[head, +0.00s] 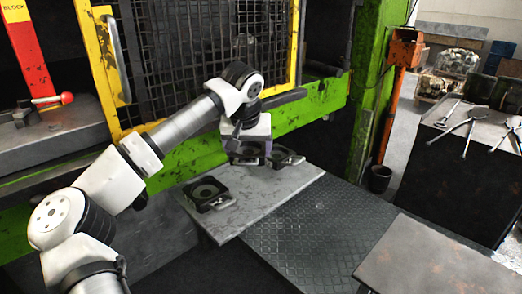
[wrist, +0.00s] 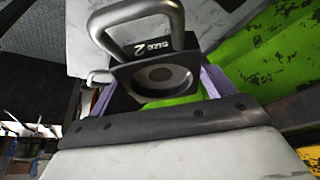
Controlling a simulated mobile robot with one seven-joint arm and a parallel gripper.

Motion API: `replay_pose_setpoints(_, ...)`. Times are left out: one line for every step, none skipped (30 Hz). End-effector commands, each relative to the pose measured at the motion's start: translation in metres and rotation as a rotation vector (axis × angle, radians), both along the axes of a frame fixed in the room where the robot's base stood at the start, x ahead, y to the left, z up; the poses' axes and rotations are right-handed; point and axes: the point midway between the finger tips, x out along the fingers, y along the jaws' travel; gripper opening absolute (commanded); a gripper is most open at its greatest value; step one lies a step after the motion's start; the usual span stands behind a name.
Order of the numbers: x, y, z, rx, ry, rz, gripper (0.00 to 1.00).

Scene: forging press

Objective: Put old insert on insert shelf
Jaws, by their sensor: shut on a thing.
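My gripper (head: 248,158) is above the far part of a grey shelf (head: 255,205) in front of the press. In the wrist view its purple fingers (wrist: 158,88) are shut on a dark insert (wrist: 122,78) with a round recess, a metal loop handle and a label reading "SIZE 2". In the head view the gripper mostly hides this insert. I cannot tell whether it touches the shelf. Another dark insert (head: 207,194) with a round recess lies on the shelf's left part. A dark piece (head: 289,158) shows just right of the gripper.
The yellow-framed mesh guard (head: 205,60) and green press beam (head: 190,160) stand close behind my arm. A checkered floor plate (head: 320,220) lies right of the shelf. A table (head: 440,265) is at front right, and a bench with tongs (head: 470,125) stands farther back. The shelf's near part is bare.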

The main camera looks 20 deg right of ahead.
Motion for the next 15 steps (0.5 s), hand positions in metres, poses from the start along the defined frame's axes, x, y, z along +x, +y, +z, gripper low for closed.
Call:
replay_pose_setpoints(0.006, 0.001, 0.005, -0.004, -0.004, 0.000, 0.11)
replay_pose_setpoints(0.009, 0.003, 0.005, -0.004, -0.004, 0.001, 0.11)
replay_pose_setpoints(0.013, 0.004, 0.004, -0.004, -0.005, 0.001, 0.11)
replay_pose_setpoints(0.014, 0.005, 0.001, -0.003, -0.004, -0.001, 0.11)
replay_pose_setpoints(0.013, 0.004, -0.004, -0.003, -0.002, -0.002, 0.11)
replay_pose_setpoints(0.013, 0.004, -0.008, -0.003, -0.002, -0.002, 0.11)
replay_pose_setpoints(0.013, 0.004, -0.011, -0.003, -0.003, -0.002, 0.11)
replay_pose_setpoints(0.013, 0.004, -0.014, -0.003, -0.004, -0.002, 0.11)
replay_pose_setpoints(0.013, 0.004, -0.017, -0.004, -0.004, -0.001, 0.11)
replay_pose_setpoints(0.012, 0.004, -0.019, -0.004, -0.004, -0.001, 0.11)
replay_pose_setpoints(0.013, 0.004, -0.022, -0.004, -0.004, -0.001, 0.11)
replay_pose_setpoints(0.013, 0.004, -0.024, -0.003, -0.005, -0.001, 0.11)
replay_pose_setpoints(0.013, 0.004, -0.026, -0.003, -0.005, -0.001, 0.11)
replay_pose_setpoints(0.013, 0.004, -0.027, -0.002, -0.006, -0.001, 0.11)
replay_pose_setpoints(0.013, 0.004, -0.028, -0.002, -0.006, -0.001, 0.11)
